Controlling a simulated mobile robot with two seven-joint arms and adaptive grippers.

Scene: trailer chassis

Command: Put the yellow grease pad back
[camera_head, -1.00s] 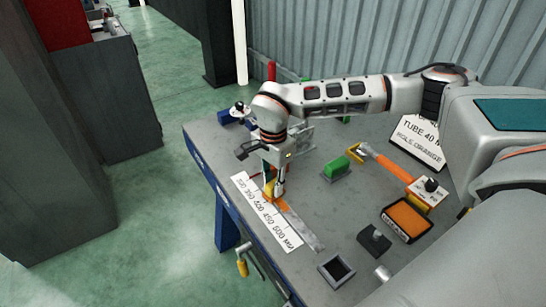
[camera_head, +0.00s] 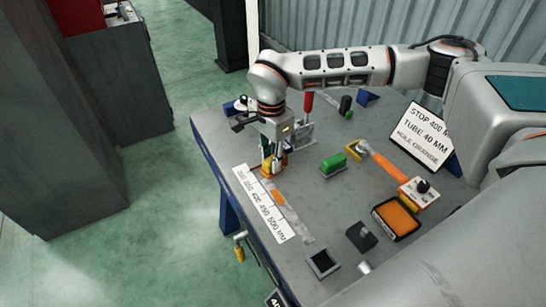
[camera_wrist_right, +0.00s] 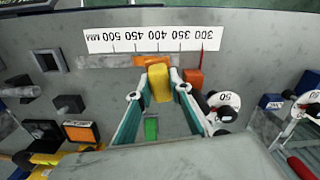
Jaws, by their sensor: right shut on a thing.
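The yellow grease pad (camera_wrist_right: 158,83) is a small yellow block between the fingertips of my right gripper (camera_wrist_right: 158,92), which is shut on it. In the head view my right gripper (camera_head: 270,165) points down above the workbench, with the yellow pad (camera_head: 267,165) low at its fingers beside the white scale. I cannot tell whether the pad touches the bench. An orange patch (camera_head: 278,198) lies on the grey strip along the scale, just in front of the gripper. My left gripper is not in view.
The white number scale (camera_head: 262,205) runs along the bench's left edge. A green block (camera_head: 333,163), an orange-handled tool (camera_head: 385,165), an orange pad in a black tray (camera_head: 397,219) and a sign (camera_head: 420,137) stand to the right. An orange-red block (camera_wrist_right: 193,78) sits close beside the gripper.

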